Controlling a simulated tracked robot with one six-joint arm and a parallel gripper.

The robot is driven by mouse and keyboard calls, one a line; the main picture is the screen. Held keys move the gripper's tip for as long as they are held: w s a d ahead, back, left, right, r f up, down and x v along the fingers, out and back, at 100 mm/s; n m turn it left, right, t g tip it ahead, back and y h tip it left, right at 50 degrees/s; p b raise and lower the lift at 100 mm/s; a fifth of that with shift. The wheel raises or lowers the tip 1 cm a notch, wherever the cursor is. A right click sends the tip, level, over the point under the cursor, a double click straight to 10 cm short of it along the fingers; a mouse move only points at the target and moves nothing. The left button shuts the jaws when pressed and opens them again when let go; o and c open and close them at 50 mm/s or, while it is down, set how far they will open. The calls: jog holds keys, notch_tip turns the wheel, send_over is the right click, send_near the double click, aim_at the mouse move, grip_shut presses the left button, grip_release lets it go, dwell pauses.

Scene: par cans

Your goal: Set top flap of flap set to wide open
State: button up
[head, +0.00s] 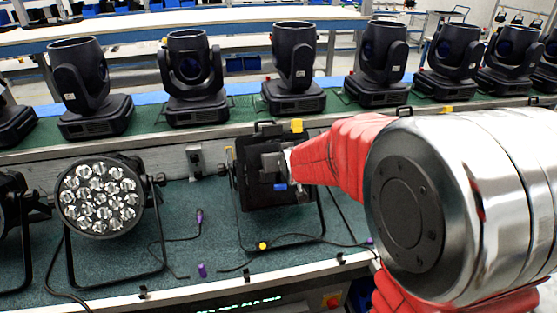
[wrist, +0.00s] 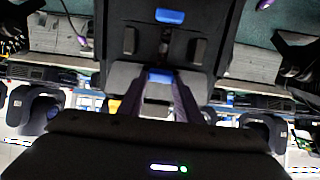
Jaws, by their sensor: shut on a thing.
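The flap set (head: 247,190) is a dark, square-framed unit on the green bench, on the middle par can's stand. Its dark panels face me, and my gripper covers part of them. In the wrist view, the dark flap panel (wrist: 205,22) fills the upper middle, with a blue piece on it. My gripper (head: 275,166) is at the front of the flap set, touching it. In the wrist view, its grey fingers (wrist: 158,84) come up against the panel and are shut on the top flap. The gripped edge is mostly hidden, and the flap's exact angle is unclear.
A par can with many lenses (head: 100,196) stands to the left. Several black moving heads (head: 293,65) line the raised shelf behind. A black cable (head: 300,238) and a purple connector (head: 202,270) lie on the bench (head: 185,235).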

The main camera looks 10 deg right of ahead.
jog(key=shift+r+g, duration=0.8)
jog(key=shift+g, duration=0.6)
jog(key=shift+w+r+g, duration=0.15)
jog(key=shift+r+g, duration=0.4)
jog(key=shift+g, duration=0.45)
jog(key=shift+w+r+g, duration=0.1)
jog(key=shift+r+g, duration=0.4)
jog(key=shift+g, duration=0.5)
jog(key=shift+w+r+g, duration=0.3)
jog(key=shift+r+g, duration=0.15)
jog(key=shift+g, duration=0.55)
jog(key=shift+w+r+g, duration=0.25)
jog(key=shift+r+g, duration=0.2)
jog(key=shift+g, duration=0.85)
jog(key=shift+w+r+g, duration=0.45)
jog(key=shift+w+g, duration=0.1)
jog(key=shift+g, duration=0.65)
jog(key=o, duration=1)
jog(key=shift+o, duration=0.2)
